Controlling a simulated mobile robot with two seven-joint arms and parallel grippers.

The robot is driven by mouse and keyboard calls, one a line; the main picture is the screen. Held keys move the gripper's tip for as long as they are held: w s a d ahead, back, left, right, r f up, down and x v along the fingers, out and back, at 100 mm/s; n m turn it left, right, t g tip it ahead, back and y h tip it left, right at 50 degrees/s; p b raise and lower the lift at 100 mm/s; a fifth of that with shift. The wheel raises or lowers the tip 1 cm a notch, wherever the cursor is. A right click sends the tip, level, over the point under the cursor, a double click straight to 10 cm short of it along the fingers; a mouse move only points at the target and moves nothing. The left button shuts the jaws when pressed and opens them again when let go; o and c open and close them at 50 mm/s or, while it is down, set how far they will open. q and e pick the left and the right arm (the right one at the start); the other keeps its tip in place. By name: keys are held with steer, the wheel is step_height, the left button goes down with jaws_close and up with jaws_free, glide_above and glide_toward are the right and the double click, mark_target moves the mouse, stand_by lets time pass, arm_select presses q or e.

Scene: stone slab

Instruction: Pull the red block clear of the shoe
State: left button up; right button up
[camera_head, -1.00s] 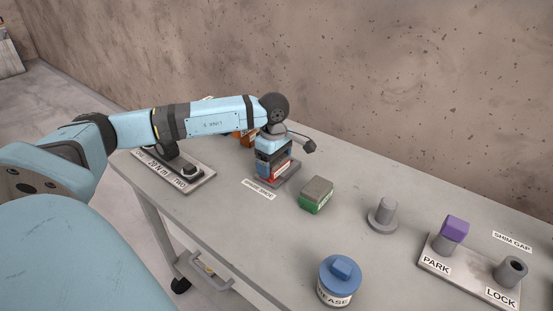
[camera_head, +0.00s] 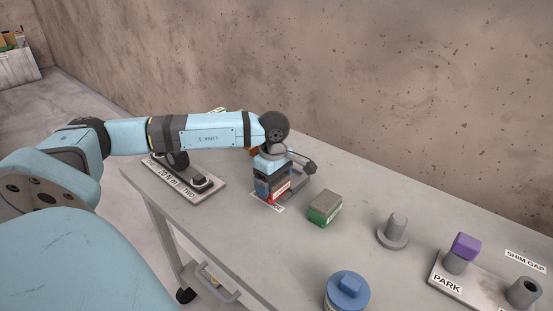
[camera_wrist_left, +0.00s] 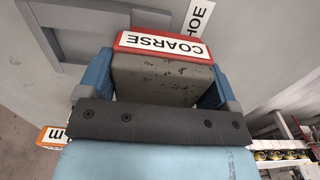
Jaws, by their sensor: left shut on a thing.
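The red block (camera_wrist_left: 135,40), labelled COARSE and with a dark grey, worn body, sits between the two blue fingers of my left gripper (camera_wrist_left: 160,78). In the head view, the left gripper (camera_head: 271,188) points down at the table, shut on the block, whose red edge (camera_head: 271,199) shows low between the fingers. The grey shoe (camera_head: 299,190) lies flat on the table just behind and to the right of the block. In the wrist view, the shoe (camera_wrist_left: 62,48) shows at the upper left. The block partly covers the shoe's white label. Whether block and shoe still touch is hidden. My right gripper is out of view.
A green block (camera_head: 325,208) stands to the right on the grey table (camera_head: 235,225). Beyond it are a grey peg (camera_head: 397,229), a blue-lidded tin (camera_head: 347,290) and a PARK/LOCK plate with a purple cap (camera_head: 465,246). A torque plate (camera_head: 178,183) lies left. The table's front edge is near.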

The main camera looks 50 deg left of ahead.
arm_select(q)
steer(key=shift+s+d, duration=0.15)
steer(key=shift+s, duration=0.9)
steer(key=shift+s+r, duration=0.1)
steer(key=shift+s+r+p, duration=0.35)
steer(key=shift+s+r, duration=0.25)
steer(key=shift+r, duration=0.1)
steer(key=shift+s+d+r, duration=0.15)
steer(key=shift+s+r, duration=0.6)
steer(key=shift+s, duration=0.1)
